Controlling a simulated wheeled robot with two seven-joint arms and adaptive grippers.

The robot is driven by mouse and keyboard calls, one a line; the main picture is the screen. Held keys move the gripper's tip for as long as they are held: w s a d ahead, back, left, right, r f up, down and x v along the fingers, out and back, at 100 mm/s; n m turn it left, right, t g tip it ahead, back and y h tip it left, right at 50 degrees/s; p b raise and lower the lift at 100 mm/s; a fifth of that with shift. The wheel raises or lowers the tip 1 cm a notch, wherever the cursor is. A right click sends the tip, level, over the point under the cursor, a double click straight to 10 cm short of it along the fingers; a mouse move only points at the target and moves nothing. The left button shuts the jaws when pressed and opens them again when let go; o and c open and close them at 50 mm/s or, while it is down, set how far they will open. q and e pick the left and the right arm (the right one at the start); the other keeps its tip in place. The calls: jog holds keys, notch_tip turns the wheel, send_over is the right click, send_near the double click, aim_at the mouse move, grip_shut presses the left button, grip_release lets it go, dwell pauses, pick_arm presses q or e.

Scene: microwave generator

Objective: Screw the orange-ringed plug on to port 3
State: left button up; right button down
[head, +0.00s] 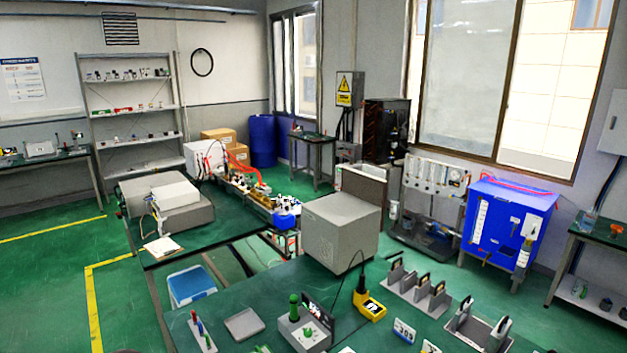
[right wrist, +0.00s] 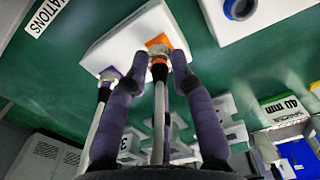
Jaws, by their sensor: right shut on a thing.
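In the right wrist view, my right gripper (right wrist: 160,68) has its two dark purple fingers closed around the orange-ringed plug (right wrist: 159,59). A pale cable runs back from the plug between the fingers. The plug's metal collar is at an orange-marked spot on a white block (right wrist: 101,51); I cannot tell whether it is threaded on or only touching. No port number is readable there. A purple-ringed plug (right wrist: 105,86) stands beside it at a purple-marked spot on the same block. Neither gripper shows in the head view, and my left gripper is out of sight.
A blue-ringed round fitting (right wrist: 240,8) is on another white block at the upper right. Below are grey holders, a partly hidden "3" label (right wrist: 124,143) and a "40 mm" label (right wrist: 286,104). The head view shows a large grey box (head: 340,232) and a yellow device (head: 369,305) on the green table.

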jog(key=shift+r+p, duration=1.2)
jog(key=shift+r, duration=1.25)
jog(key=shift+b, duration=0.3)
jog(key=shift+s, duration=0.1)
jog(key=shift+s+a+f+b, duration=0.1)
jog(key=shift+s+f+b, duration=0.1)
jog(key=shift+s, duration=1)
jog(key=shift+s+a+f+b, duration=0.1)
jog(key=shift+s+b, duration=0.1)
jog(key=shift+s, duration=1)
jog(key=shift+s, duration=0.1)
jog(key=shift+s+a+f+b, duration=0.1)
jog(key=shift+s+b, duration=0.25)
jog(key=shift+s, duration=0.85)
jog(key=shift+s+f+b, duration=0.1)
jog(key=shift+s+b, duration=0.2)
jog(key=shift+s, duration=0.85)
jog(key=shift+s, duration=0.15)
jog(key=shift+s+a+f+b, duration=0.15)
jog(key=shift+s+b, duration=0.6)
jog(key=shift+s, duration=1.6)
